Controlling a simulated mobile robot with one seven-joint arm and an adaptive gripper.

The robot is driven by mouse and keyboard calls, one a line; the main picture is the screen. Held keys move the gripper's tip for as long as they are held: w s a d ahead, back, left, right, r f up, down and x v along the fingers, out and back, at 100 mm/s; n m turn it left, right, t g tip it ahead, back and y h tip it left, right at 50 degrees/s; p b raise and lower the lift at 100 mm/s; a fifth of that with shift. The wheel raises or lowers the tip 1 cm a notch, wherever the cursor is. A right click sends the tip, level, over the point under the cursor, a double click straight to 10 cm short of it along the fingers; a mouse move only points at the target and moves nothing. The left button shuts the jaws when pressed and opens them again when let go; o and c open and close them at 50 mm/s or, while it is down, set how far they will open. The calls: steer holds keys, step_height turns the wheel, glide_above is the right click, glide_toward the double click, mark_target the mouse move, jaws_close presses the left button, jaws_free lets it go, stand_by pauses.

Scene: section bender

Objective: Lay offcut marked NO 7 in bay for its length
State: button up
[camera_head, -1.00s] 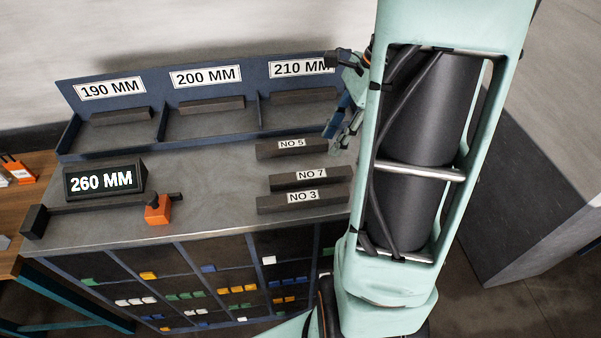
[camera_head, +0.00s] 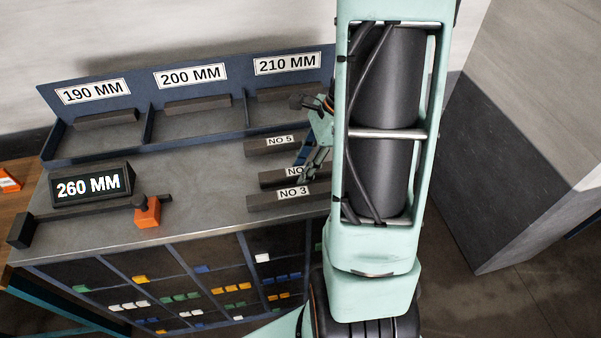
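The offcut marked NO 7 (camera_head: 275,179) is a dark bar on the grey bench, between the NO 5 offcut (camera_head: 262,147) and the NO 3 offcut (camera_head: 270,203). My gripper (camera_head: 306,165) is at its right part and hides some of its label. Whether the fingers touch it or are open cannot be made out. The blue rack behind has bays labelled 190 MM (camera_head: 93,92), 200 MM (camera_head: 190,76) and 210 MM (camera_head: 287,64), each with a dark bar in it. The measuring display (camera_head: 90,187) reads 260 MM.
A dark rail with an orange stop (camera_head: 147,212) lies at the bench's front left. Bare bench (camera_head: 190,170) lies between display and offcuts. Drawers or pigeonholes with coloured tags are below. My arm covers the bench's right end.

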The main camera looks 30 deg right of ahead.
steer(key=shift+f, duration=0.15)
jaws_close()
stand_by(0.4)
